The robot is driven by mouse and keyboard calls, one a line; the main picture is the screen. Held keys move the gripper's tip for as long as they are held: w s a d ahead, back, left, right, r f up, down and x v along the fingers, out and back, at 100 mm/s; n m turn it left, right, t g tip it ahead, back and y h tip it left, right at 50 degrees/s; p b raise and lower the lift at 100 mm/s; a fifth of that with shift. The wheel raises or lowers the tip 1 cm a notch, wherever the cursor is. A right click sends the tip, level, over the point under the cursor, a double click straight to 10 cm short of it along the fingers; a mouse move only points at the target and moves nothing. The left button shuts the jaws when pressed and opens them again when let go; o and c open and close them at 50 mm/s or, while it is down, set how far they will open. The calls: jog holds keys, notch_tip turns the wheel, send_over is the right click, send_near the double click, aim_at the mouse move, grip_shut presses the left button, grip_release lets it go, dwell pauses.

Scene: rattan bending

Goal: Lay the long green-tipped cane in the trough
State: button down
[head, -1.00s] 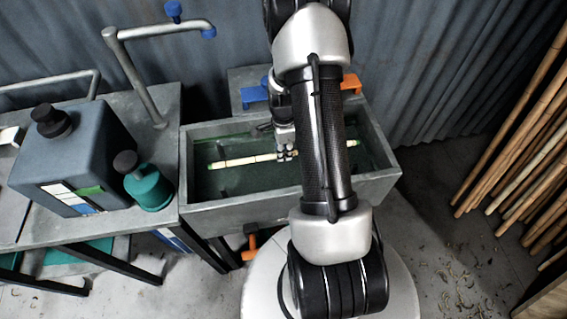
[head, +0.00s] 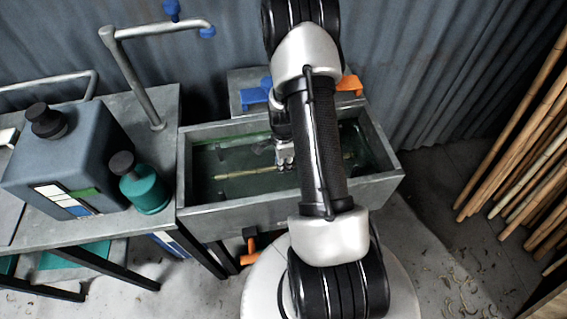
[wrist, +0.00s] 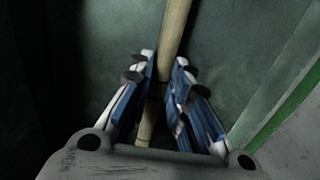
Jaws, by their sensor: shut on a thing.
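The long pale cane (head: 243,173) lies lengthwise low inside the grey trough (head: 235,215), seemingly in the dark green water. Its middle is hidden behind my arm in the head view, and a short piece shows to the right of it. Its green tips are hard to make out now. My gripper (head: 285,163) reaches down into the trough and is shut on the cane. In the wrist view, the blue-and-white fingers (wrist: 165,72) close on both sides of the cane (wrist: 175,30). Whether the cane touches the trough floor I cannot tell.
A workbench to the left bears a dark canister (head: 60,165) and a teal bottle (head: 145,187). A bent pipe (head: 135,80) rises beside the trough. Blue (head: 254,98) and orange (head: 350,86) pieces sit behind it. Several bamboo poles (head: 520,165) lean at the right.

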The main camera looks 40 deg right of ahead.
jog(key=shift+f, duration=0.35)
jog(key=c, duration=1.5)
grip_release()
jog(key=shift+r, duration=0.1)
